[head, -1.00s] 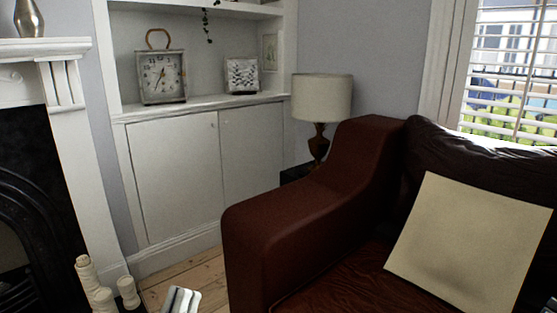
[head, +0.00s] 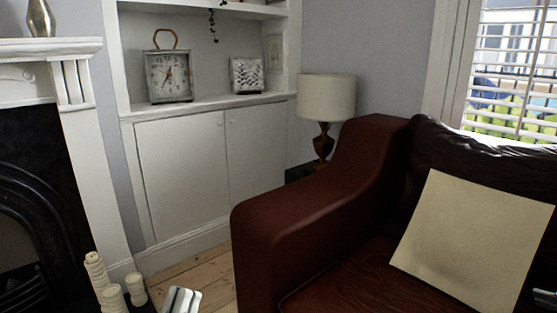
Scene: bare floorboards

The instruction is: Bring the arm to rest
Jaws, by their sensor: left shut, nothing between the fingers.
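My left gripper (head: 182,300) shows at the bottom edge of the head view, left of centre. Only its pale, silvery end is in the picture. Its fingers are shut with nothing between them. It shows in front of the floorboards (head: 203,277), between the candles and the sofa, and appears apart from both. The rest of the left arm is below the frame. My right gripper does not show.
A brown leather sofa (head: 290,232) with a cream cushion (head: 470,240) fills the right. White candles (head: 112,296) stand at lower left by the fireplace (head: 35,190). A white cabinet (head: 180,180) and a lamp (head: 326,98) are behind. Bare floor shows between.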

